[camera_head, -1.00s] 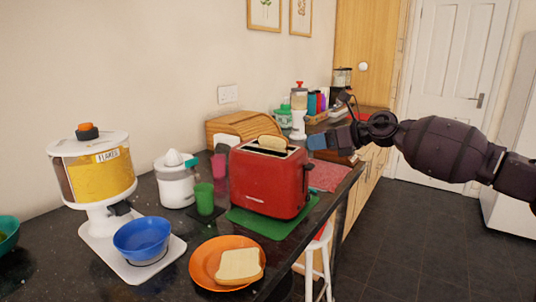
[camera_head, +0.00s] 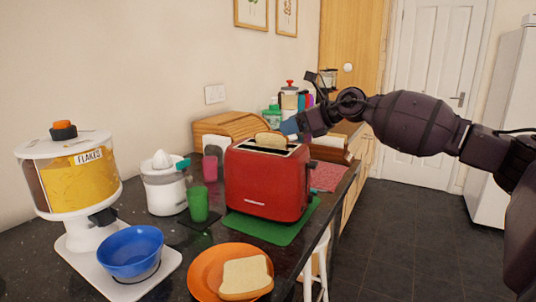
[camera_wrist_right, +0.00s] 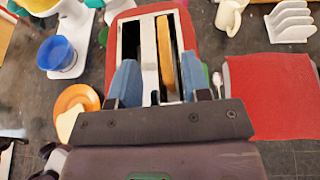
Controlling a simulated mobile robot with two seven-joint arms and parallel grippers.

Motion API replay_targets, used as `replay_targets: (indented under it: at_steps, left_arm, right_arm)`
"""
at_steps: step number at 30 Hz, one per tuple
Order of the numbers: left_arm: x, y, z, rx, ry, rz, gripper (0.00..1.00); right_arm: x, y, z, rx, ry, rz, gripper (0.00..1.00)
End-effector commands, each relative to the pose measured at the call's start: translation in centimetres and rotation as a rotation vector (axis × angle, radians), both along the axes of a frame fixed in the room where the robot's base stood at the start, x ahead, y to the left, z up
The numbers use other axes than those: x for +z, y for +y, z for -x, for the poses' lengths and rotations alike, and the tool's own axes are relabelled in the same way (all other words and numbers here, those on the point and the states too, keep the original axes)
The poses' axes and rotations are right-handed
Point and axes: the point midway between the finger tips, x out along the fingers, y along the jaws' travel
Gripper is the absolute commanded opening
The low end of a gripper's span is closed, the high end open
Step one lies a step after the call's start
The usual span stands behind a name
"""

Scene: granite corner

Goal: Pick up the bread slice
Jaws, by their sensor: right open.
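One bread slice (camera_head: 270,139) stands in a slot of the red toaster (camera_head: 265,185), its top edge showing above the slot. In the wrist view this slice (camera_wrist_right: 165,55) is in the right-hand slot, and the left slot looks empty. A second bread slice (camera_head: 245,277) lies flat on the orange plate (camera_head: 203,273) at the front of the counter. My right gripper (camera_head: 290,127) is at the toaster's top right, close to the upright slice. In the wrist view its two blue fingers (camera_wrist_right: 158,82) are apart with nothing held between them. My left gripper is not in view.
The toaster stands on a green mat (camera_head: 265,232). A green cup (camera_head: 198,204), a white juicer (camera_head: 163,183) and a wooden bread box (camera_head: 225,128) are close by. A blue bowl (camera_head: 131,250) and a flakes dispenser (camera_head: 75,175) stand at left. A red mat (camera_wrist_right: 270,95) lies beyond the toaster.

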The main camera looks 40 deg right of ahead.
Motion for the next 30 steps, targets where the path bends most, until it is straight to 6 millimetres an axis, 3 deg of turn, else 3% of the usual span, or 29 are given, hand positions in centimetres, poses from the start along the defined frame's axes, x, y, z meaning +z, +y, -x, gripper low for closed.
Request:
replay_targets:
  at_steps: [8, 21, 30]
  left_arm:
    - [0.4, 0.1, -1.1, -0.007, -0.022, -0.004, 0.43]
    - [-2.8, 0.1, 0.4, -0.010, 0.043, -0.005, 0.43]
    - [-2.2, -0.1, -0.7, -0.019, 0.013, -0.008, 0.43]
  right_arm:
    - [-0.4, 0.4, -0.9, 0.000, 0.000, -0.001, 0.44]
    - [-2.4, 1.7, -4.3, 0.001, 0.003, -0.001, 0.44]
    - [-2.4, 2.2, -5.2, 0.000, -0.001, 0.000, 0.44]
